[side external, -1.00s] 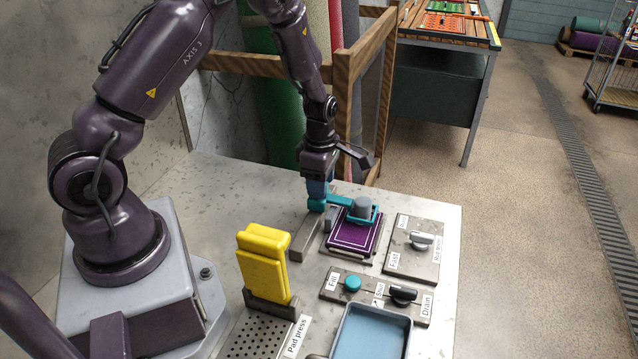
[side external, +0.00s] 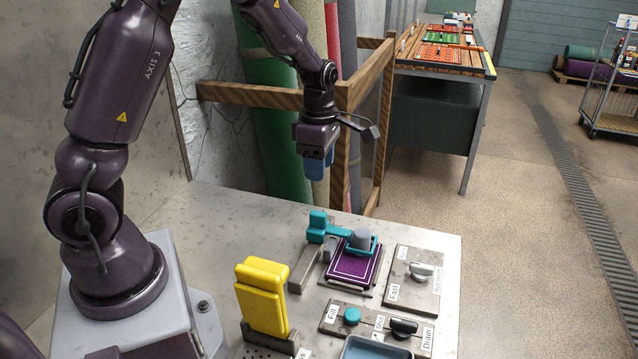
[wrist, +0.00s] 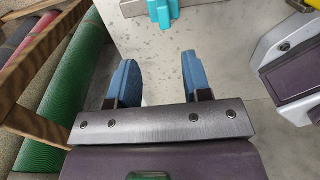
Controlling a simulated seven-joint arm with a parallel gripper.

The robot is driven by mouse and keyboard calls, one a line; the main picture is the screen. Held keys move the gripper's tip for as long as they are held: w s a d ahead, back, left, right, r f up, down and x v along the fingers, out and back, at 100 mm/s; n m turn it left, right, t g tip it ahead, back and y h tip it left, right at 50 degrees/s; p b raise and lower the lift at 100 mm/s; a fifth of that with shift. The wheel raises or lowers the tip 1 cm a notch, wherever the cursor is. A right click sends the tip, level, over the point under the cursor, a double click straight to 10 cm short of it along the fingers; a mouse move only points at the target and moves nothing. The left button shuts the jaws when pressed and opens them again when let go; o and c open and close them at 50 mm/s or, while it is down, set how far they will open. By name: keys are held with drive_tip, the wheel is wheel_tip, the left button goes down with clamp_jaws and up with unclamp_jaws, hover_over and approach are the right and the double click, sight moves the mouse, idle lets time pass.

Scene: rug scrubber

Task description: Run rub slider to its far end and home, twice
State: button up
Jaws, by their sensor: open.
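The rub slider's teal handle (side external: 318,226) stands upright at the left end of a teal arm, at the back of the bench. The arm reaches right to a grey round head in a teal frame (side external: 361,241). That head rests over the far part of a purple rug sample (side external: 352,266) with a white border. My gripper (side external: 317,170) is above and behind the handle, clear of it, with blue fingers pointing down. In the wrist view my gripper (wrist: 157,75) is open and empty, its two blue fingers apart. The teal handle (wrist: 160,10) shows at the top edge there.
A yellow pad press (side external: 262,297) stands front left of the slider. A Fast knob panel (side external: 414,277) is to the right, and a Fill and Drain panel (side external: 375,326) is in front, beside a blue tray (side external: 375,349). A wooden rack (side external: 345,93) stands close behind my gripper.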

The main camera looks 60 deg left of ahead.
sight(318, 213)
drive_tip(key=shift+r, duration=0.45)
drive_tip(key=f, duration=1.3)
drive_tip(key=shift+s+d, duration=0.15)
drive_tip(key=shift+d, duration=0.05)
clamp_jaws()
